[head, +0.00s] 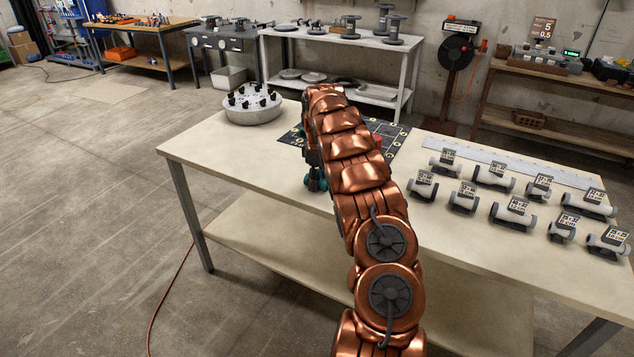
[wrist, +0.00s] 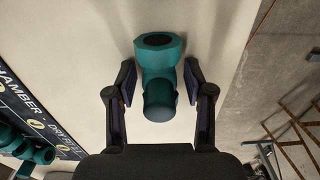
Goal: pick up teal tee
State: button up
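A teal tee (wrist: 159,85) lies on the cream table top in the wrist view, with a dark round opening at its upper end. My gripper (wrist: 160,84) is open, with one finger on each side of the tee's lower part. Small gaps show between the fingers and the tee. In the head view, my copper arm hides most of the gripper. A bit of teal (head: 316,182) shows at the left of the arm near the table's front edge; I cannot tell whether it is this tee.
A dark mat (wrist: 30,125) lettered "CHAMBER" and "DRY" lies at the left, with several teal pieces (wrist: 22,147) at its lower end. Several tagged white pipe pieces (head: 511,211) stand at the table's right. A round grey holder (head: 252,106) sits at the far left corner. The table's left front is bare.

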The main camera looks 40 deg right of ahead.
grip_shut()
dwell(0.3)
